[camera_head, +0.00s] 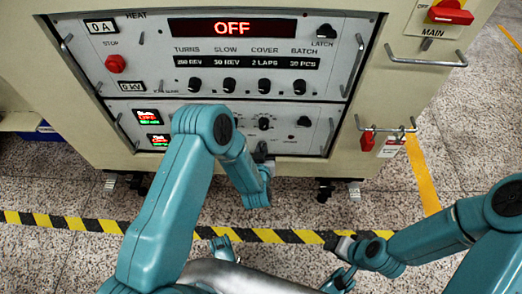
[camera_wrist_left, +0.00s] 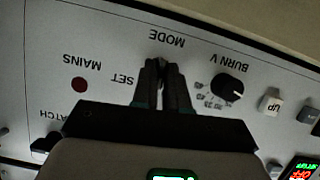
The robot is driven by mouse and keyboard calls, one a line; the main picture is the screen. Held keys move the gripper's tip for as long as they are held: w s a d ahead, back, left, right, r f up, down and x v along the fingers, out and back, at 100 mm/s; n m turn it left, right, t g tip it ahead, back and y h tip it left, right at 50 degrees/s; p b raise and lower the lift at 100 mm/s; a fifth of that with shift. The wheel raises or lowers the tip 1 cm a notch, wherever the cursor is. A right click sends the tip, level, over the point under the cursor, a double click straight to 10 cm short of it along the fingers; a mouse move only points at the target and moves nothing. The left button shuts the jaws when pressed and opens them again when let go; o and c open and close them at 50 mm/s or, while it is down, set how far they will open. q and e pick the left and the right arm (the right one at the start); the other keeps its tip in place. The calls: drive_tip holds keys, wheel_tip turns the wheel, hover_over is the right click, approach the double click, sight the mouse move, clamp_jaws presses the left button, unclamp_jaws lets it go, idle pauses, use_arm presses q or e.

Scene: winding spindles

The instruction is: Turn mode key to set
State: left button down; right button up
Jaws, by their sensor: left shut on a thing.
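My left gripper (camera_head: 262,154) is up against the lower control panel (camera_head: 319,141) of the cabinet in the head view. In the left wrist view, where the panel appears upside down, its two dark fingers (camera_wrist_left: 162,85) are shut on the small dark mode key (camera_wrist_left: 160,63). The key sits by the MODE and SET lettering. Most of the key is hidden between the fingers, so its angle is hard to tell. My right gripper (camera_head: 340,246) is low at the right, away from the panel; its jaws are too small to read.
The BURN V knob (camera_wrist_left: 228,88) is close beside the fingers, with a grey UP button (camera_wrist_left: 270,102) past it. A red MAINS lamp (camera_wrist_left: 79,85) is on the other side. The upper display (camera_head: 232,28) reads OFF. A red stop button (camera_head: 115,64) is at upper left.

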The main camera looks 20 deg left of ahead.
use_arm(q)
drive_tip(key=shift+w+d+m+g+y, duration=0.1)
drive_tip(key=shift+d+m+g+y, duration=0.05)
drive_tip(key=shift+m+y, duration=1.3)
drive_tip(key=shift+w+d+m+g+y, duration=0.15)
drive_tip(key=shift+m+y, duration=0.7)
drive_tip(key=shift+m, duration=1.1)
drive_tip(key=c, duration=1.2)
unclamp_jaws()
drive_tip(key=shift+s, duration=0.1)
drive_tip(key=shift+c, duration=0.2)
drive_tip(key=shift+f, duration=0.1)
